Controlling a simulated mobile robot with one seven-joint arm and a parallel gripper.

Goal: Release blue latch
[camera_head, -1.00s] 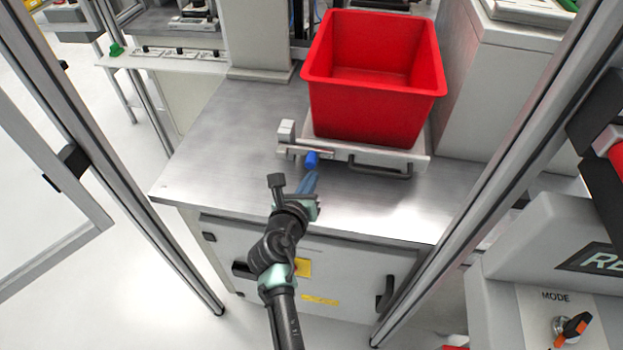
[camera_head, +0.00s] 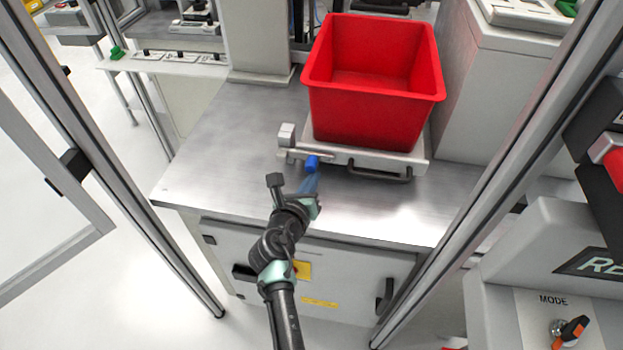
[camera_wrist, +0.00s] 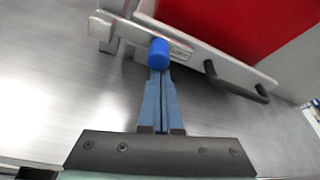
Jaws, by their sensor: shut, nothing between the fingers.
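The blue latch (camera_head: 312,163) is a small blue knob at the front left of the tray's pale metal edge, below the red bin. In the wrist view the blue latch (camera_wrist: 159,53) sits just beyond my fingertips. My gripper (camera_head: 313,174) reaches toward it from the front, over the metal table. Its blue fingers (camera_wrist: 158,78) are closed together with nothing between them. The tips touch or nearly touch the near side of the knob; I cannot tell which. The knob's near lower side is partly hidden by the fingertips.
The red bin (camera_head: 372,110) stands on the tray (camera_head: 345,154), which has a black handle (camera_head: 380,174) to the right of the latch. A grey block (camera_head: 286,134) stands left of the latch. Frame posts flank my arm. The metal tabletop (camera_head: 225,150) is clear at left.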

